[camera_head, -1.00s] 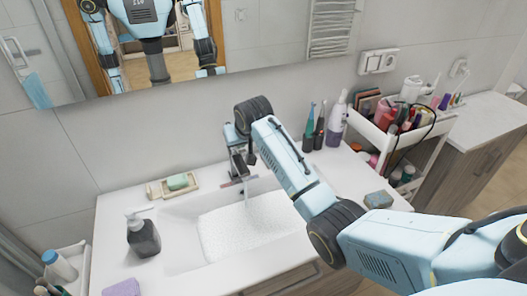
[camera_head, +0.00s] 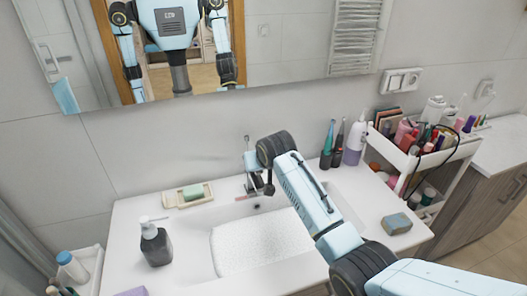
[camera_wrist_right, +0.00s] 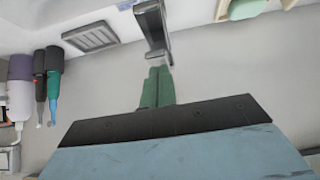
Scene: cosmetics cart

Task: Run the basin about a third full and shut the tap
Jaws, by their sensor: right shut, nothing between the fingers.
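The white basin (camera_head: 189,245) is set in the counter, with a pale speckled water surface (camera_head: 262,245) across its floor. The metal tap (camera_head: 252,172) stands at its back edge, with its slim lever upright on top. I see no clear stream below the spout now. My right arm reaches in from the right, its dark wrist beside the tap, hiding its gripper in the head view. In the right wrist view the green fingers of my right gripper (camera_wrist_right: 158,78) are together and empty, pointing at the tap (camera_wrist_right: 152,32). Contact is unclear. My left gripper is out of view.
A soap dish (camera_head: 174,198) with green soap and a dark pump bottle (camera_head: 156,245) stand left of the basin. Toothbrushes (camera_head: 332,148), a lotion bottle (camera_head: 355,142) and a sponge (camera_head: 396,224) are on the right. A loaded cosmetics cart (camera_head: 425,160) stands farther right.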

